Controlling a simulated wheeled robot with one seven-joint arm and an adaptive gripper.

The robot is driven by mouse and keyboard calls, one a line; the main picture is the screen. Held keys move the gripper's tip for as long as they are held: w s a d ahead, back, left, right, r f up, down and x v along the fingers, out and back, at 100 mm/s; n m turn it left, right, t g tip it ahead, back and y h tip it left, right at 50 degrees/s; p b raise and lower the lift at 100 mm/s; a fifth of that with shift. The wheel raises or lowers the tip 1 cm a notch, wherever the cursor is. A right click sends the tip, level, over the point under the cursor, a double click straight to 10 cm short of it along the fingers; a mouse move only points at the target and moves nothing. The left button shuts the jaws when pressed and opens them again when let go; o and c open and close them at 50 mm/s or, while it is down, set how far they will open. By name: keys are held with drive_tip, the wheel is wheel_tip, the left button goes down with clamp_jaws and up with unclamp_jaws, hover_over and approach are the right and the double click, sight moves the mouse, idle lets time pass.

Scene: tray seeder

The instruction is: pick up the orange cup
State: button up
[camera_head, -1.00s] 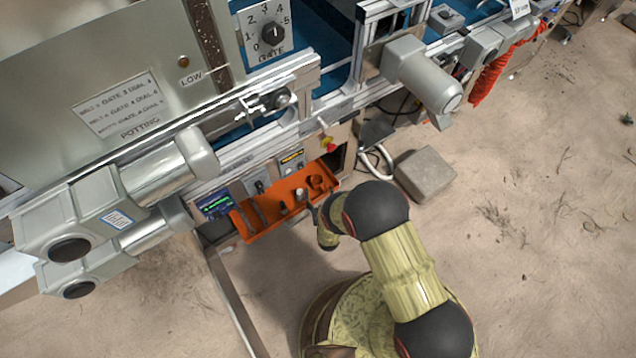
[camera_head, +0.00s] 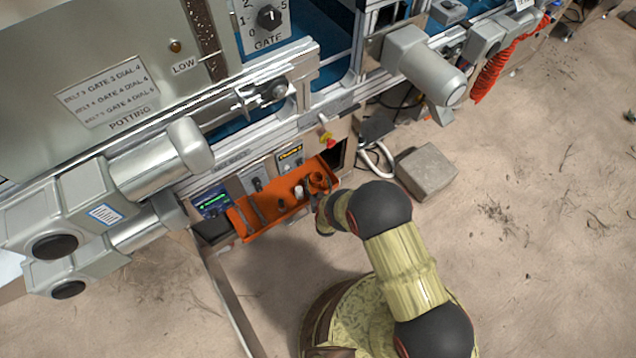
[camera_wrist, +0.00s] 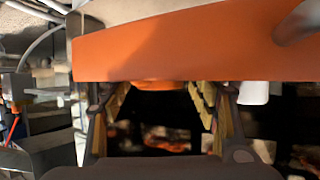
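The orange cup (camera_head: 317,180) stands at the right end of the orange tray (camera_head: 262,229) on the machine's front. In the wrist view an orange rounded edge, which looks like the cup (camera_wrist: 160,85), shows between the fingertips, against an orange band of the tray (camera_wrist: 180,45). My gripper (camera_wrist: 160,98) is open, its two fingers spread to either side of that edge. I see no contact with it. In the head view my wrist is beside the tray's right end, and the fingers are mostly hidden or too small to make out.
A small white cylinder (camera_head: 298,191) stands left of the cup in the tray; it also shows right of my fingers in the wrist view (camera_wrist: 254,92). A grey block (camera_head: 427,172) lies on the sandy floor. A red-yellow button (camera_head: 328,140) sits above the tray.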

drive_tip(key=c, duration=1)
